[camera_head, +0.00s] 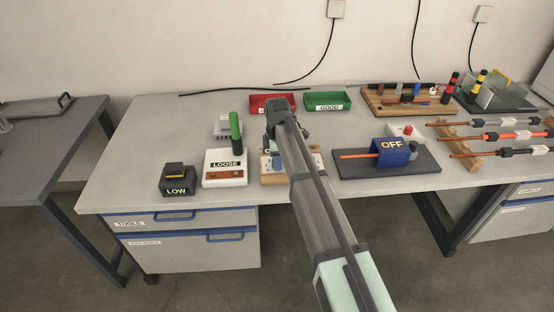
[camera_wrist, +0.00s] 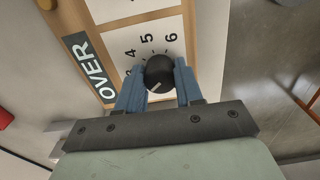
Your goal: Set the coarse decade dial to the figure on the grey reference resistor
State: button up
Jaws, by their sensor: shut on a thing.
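A round black dial (camera_wrist: 159,72) sits on a white panel (camera_wrist: 130,8) with a wooden frame in the wrist view. My gripper (camera_wrist: 160,78) has its two blue fingers shut on the dial, one on each side. A short light mark on the dial points toward the lower left of the picture. The figures 4, 5 and 6 show above the dial, turned sideways; another figure at its left is partly hidden. In the head view my arm covers most of the wooden-framed panel (camera_head: 267,177). I cannot pick out the grey reference resistor or its figure.
A dark OVER label (camera_wrist: 90,67) is beside the dial. An OFF unit (camera_head: 391,152) stands right. Red (camera_head: 262,101) and green trays (camera_head: 327,109) lie behind.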

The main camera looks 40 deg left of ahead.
jog(key=shift+a, duration=0.1)
dwell(0.3)
jog(key=o, duration=1)
jog(key=shift+o, duration=0.2)
jog(key=shift+r, duration=0.1)
notch_tip(320, 180, up, 14)
jog(key=shift+f, duration=0.2)
